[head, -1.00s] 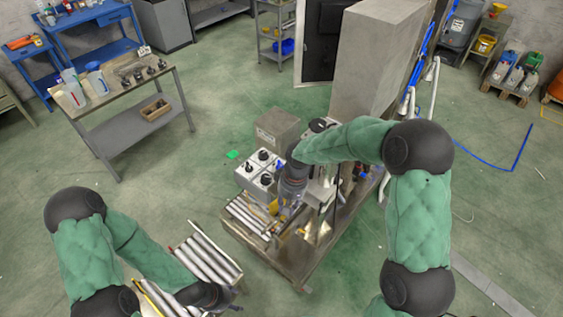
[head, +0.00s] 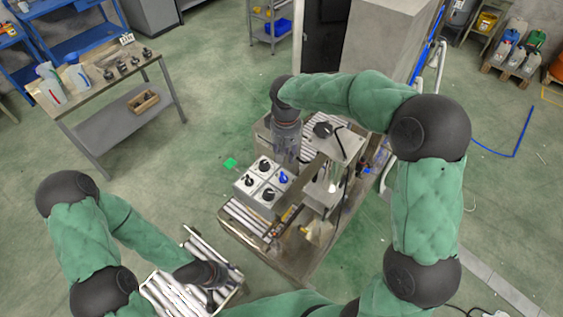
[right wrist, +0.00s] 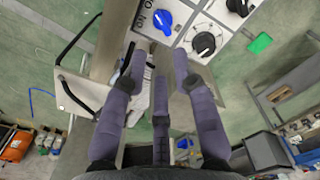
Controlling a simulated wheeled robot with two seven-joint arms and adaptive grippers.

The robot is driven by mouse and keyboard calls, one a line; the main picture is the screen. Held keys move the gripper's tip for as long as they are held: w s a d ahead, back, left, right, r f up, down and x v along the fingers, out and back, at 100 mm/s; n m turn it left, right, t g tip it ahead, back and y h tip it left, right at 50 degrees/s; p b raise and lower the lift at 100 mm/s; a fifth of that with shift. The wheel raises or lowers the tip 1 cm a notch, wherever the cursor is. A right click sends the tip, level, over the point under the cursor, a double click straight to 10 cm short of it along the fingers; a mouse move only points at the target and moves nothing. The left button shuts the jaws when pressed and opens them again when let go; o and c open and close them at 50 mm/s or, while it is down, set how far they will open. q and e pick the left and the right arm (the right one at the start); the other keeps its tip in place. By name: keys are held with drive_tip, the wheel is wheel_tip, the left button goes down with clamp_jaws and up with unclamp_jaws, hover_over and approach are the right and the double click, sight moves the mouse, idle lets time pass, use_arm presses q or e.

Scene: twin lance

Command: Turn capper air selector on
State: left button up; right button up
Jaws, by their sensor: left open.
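A light grey control box (head: 251,193) with black knobs (head: 265,165) and one blue knob (head: 283,177) stands on the machine bench. Its labels are too small to read, so I cannot tell which knob is the capper air selector. In the right wrist view the blue knob (right wrist: 162,20) and a black knob (right wrist: 205,42) lie just beyond my right gripper (right wrist: 160,62). Its fingers are spread and empty, apart from the knobs. In the head view its fingertips are hidden. My left gripper (head: 218,285) is open over the rollers at the bottom.
A metal frame with a plate (head: 335,142) stands right beside the box. Conveyor rollers (head: 245,217) lie in front of it, and more rollers (head: 170,295) at lower left.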

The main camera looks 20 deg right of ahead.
sight(284, 177)
drive_tip(key=f, duration=0.7)
drive_tip(key=f+p, duration=0.1)
drive_tip(key=f, duration=0.2)
drive_tip(key=shift+s+f, duration=0.25)
clamp_jaws()
